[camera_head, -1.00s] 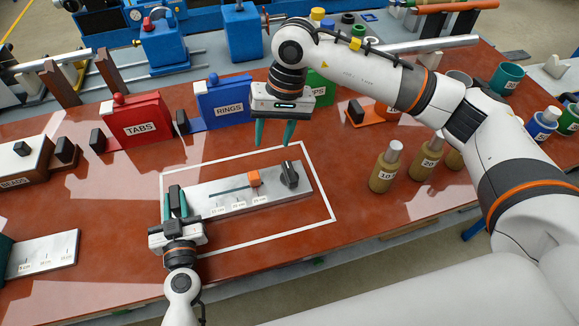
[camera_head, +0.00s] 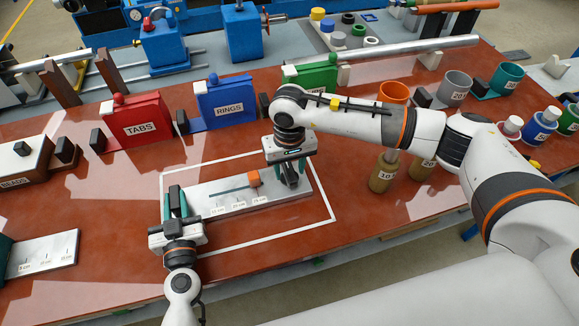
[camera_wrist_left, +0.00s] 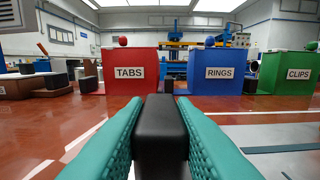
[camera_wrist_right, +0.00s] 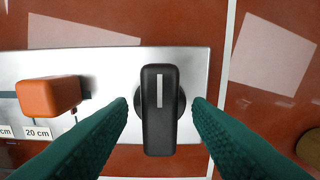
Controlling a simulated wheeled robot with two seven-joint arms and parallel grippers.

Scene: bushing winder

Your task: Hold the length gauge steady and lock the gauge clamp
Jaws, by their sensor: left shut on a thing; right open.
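The length gauge (camera_head: 218,203) is a silver plate with a slot, an orange slider and length labels, lying inside the white outline on the red table. My left gripper (camera_head: 175,205) is shut on the black block (camera_wrist_left: 160,135) at the gauge's left end. The orange slider (camera_head: 254,178) sits near the 20 cm label (camera_wrist_right: 38,133). The gauge clamp (camera_wrist_right: 160,108) is a black knob lever with a white line, at the gauge's right end. My right gripper (camera_wrist_right: 160,120) is open with its fingers on either side of the lever, apart from it. In the head view, that gripper partly hides the lever.
Behind the gauge stand the red TABS bin (camera_head: 137,122), the blue RINGS bin (camera_head: 226,103) and the green CLIPS bin (camera_head: 312,78). Numbered bottles (camera_head: 383,172) and cups stand at the right. The table in front of the gauge is clear.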

